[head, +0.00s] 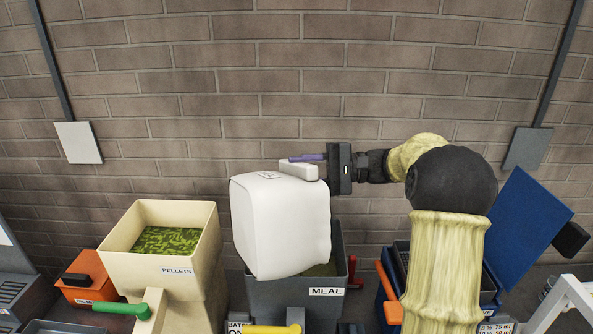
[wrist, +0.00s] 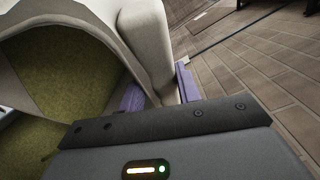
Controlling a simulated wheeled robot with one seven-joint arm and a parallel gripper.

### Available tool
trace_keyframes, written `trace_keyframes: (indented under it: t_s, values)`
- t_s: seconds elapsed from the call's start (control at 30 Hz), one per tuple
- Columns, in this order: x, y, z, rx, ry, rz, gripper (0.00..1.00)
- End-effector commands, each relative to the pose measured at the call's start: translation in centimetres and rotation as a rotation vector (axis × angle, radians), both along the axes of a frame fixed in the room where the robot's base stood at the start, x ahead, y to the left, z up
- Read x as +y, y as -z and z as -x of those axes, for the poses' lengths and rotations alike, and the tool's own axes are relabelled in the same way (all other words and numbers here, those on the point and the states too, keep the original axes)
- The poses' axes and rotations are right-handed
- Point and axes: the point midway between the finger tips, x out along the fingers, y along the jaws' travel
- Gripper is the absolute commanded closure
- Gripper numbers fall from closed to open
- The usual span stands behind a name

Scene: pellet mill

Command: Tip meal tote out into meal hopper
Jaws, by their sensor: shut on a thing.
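The white meal tote (head: 280,225) hangs tilted above the grey meal hopper (head: 328,307), which is labelled MEAL. Its small label faces upward and its mouth is turned away from the head view. My gripper (head: 308,160) is shut on the tote's handle (head: 299,170) at its top right. In the wrist view the purple fingers (wrist: 160,90) sit on both sides of the pale handle (wrist: 148,45). Olive-brown material shows inside the tote's rim (wrist: 38,28) there. A little meal shows in the hopper beside the tote; the rest is hidden.
A cream hopper (head: 117,263) labelled PELLETS, holding green pellets, stands on the left. An orange box (head: 88,279) is at far left. A blue machine with a raised lid (head: 528,228) stands right, partly behind my arm. A brick wall (head: 250,90) closes the back.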

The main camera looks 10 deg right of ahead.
Motion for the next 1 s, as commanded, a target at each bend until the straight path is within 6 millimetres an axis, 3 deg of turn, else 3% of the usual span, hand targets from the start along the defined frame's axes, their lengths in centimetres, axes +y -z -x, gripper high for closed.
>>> trace_keyframes:
  t_s: [1.0]
  values:
    - [-5.0,1.1,-1.3,0.066,0.000,-0.257,1.00]
